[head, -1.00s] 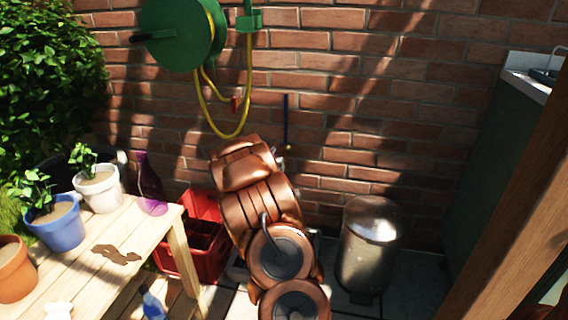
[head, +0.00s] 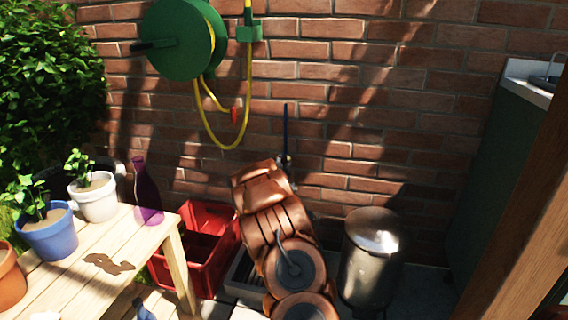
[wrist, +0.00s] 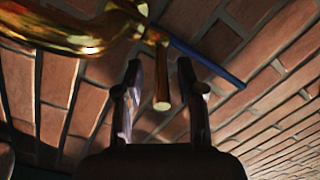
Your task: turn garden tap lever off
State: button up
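The brass garden tap (wrist: 75,28) fills the upper left of the wrist view. A short brass stem (wrist: 161,85) hangs from it between my fingers; I cannot tell if this is lever or spout. A slim blue bar (wrist: 208,62) runs from beside the tap along the brick wall, and it stands upright in the head view (head: 286,128). The tap in the head view is small and mostly hidden behind my arm. My gripper (wrist: 160,68) is open, one finger on each side of the stem, with gaps visible. Its fingers are hidden in the head view.
A green hose reel (head: 183,40) with yellow hose (head: 248,85) hangs left above the tap. A red crate (head: 195,270) and metal bin (head: 370,260) stand below. A wooden table (head: 125,250) with pots and a purple bottle (head: 147,190) is left. A wooden post is right.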

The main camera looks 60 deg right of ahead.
jog(key=shift+w+d, duration=0.25)
jog(key=shift+d, duration=0.3)
jog(key=shift+r, duration=0.1)
grip_shut()
dwell(0.4)
